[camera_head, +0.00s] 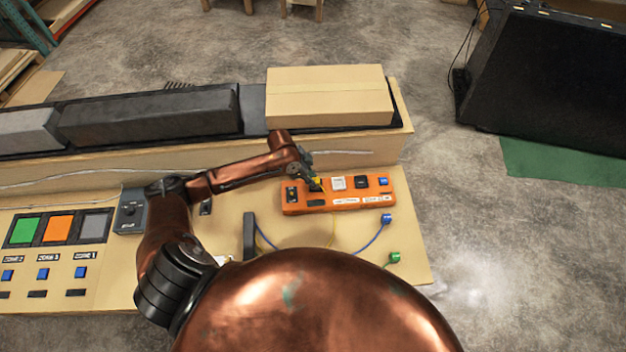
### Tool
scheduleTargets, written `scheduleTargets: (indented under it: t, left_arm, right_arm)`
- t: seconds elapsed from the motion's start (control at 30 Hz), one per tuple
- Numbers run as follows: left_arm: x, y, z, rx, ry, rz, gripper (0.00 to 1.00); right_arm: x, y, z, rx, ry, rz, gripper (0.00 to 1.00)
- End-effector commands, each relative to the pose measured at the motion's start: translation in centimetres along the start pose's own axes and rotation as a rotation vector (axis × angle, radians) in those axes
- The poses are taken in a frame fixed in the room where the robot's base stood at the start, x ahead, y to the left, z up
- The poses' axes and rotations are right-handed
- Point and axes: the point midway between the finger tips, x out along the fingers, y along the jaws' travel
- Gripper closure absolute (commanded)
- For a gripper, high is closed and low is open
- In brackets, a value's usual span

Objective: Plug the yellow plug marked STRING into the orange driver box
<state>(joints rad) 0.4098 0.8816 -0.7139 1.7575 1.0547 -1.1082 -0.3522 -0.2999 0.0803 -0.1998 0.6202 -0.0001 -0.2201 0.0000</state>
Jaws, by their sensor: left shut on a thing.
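The orange driver box (335,204) sits on the wooden console at the right, with several small parts on its top. My left gripper (315,184) is over the left part of the box, shut on a small yellow plug (317,187). The plug is partly hidden by the fingers. I cannot tell whether it is in a socket or just above the box, and its marking is too small to read. A thin yellow cable (332,234) runs below the box. My right gripper is not in view.
A blue plug (387,218) and a green plug (393,257) lie on cables right of and below the box. A cardboard box (329,96) stands on the raised ledge behind. Coloured panels (60,228) and blue buttons are at the left.

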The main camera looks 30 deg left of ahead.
Motion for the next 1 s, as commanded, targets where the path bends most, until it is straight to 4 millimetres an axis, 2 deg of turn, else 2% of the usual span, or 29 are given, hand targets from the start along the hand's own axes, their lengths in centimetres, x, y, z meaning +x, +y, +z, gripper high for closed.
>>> scheduleTargets:
  t: [0.9,0.93,1.0]
  left_arm:
    - [0.11,-0.08,-0.11,0.001,0.003,-0.002,1.0]
    - [0.11,-0.08,-0.11,0.001,0.003,-0.002,0.77]
    - [0.11,-0.08,-0.1,0.001,0.002,-0.002,0.72]
  right_arm:
    - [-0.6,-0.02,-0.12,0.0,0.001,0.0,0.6]
    - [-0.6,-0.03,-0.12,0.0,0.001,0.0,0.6]
    - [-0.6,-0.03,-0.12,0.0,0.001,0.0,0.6]
